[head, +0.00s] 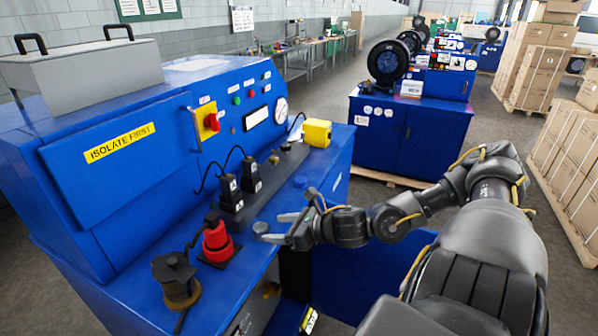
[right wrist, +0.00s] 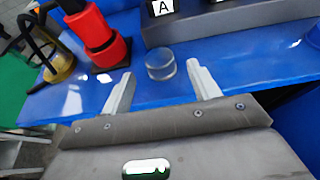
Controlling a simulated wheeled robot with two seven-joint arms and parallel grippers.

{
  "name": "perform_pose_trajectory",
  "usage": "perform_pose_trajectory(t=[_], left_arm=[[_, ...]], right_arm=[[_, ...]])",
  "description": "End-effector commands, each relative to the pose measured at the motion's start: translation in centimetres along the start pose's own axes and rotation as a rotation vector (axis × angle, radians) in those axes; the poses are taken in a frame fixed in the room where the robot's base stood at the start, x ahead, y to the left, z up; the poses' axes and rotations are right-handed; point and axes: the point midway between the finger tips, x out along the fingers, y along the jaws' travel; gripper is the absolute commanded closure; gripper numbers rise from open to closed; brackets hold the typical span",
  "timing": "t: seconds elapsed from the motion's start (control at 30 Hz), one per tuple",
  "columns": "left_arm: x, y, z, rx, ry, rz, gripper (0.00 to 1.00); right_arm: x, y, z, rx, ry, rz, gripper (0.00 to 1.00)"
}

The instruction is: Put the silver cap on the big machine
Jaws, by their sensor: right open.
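The silver cap (right wrist: 160,64) is a short, shiny cylinder standing on the blue ledge in the right wrist view. In the head view it shows small and grey (head: 260,227) at the fingertips. My right gripper (head: 275,228) is open. In the right wrist view its two pale fingers (right wrist: 160,72) point at the cap, one on each side, with a gap to it; I cannot tell if the fingers reach around it. The big machine (head: 110,160) is blue, with an "ISOLATE FIRST" label, and fills the left of the head view. My left gripper is out of view.
On the ledge stand a red connector (head: 217,240), a black-and-brass fitting (head: 175,280) and black blocks, one marked A (head: 230,193). A yellow box (head: 317,132) sits at the far end. Another blue machine (head: 408,135) and stacked cartons (head: 572,150) stand beyond the aisle.

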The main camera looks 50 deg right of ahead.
Motion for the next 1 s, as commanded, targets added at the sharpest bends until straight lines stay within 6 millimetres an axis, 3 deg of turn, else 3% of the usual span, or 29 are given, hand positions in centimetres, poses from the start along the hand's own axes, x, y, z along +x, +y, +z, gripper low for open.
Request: perform_pose_trajectory(t=[0.2,0.43,1.0], left_arm=[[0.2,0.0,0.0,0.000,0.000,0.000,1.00],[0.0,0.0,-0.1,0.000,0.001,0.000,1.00],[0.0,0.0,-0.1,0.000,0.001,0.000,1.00]], right_arm=[[-3.2,0.1,-0.2,-0.003,0.009,0.003,0.39],[-5.5,0.1,0.0,0.000,0.003,0.004,0.39],[-6.3,0.0,0.1,0.001,-0.001,0.000,0.39]])
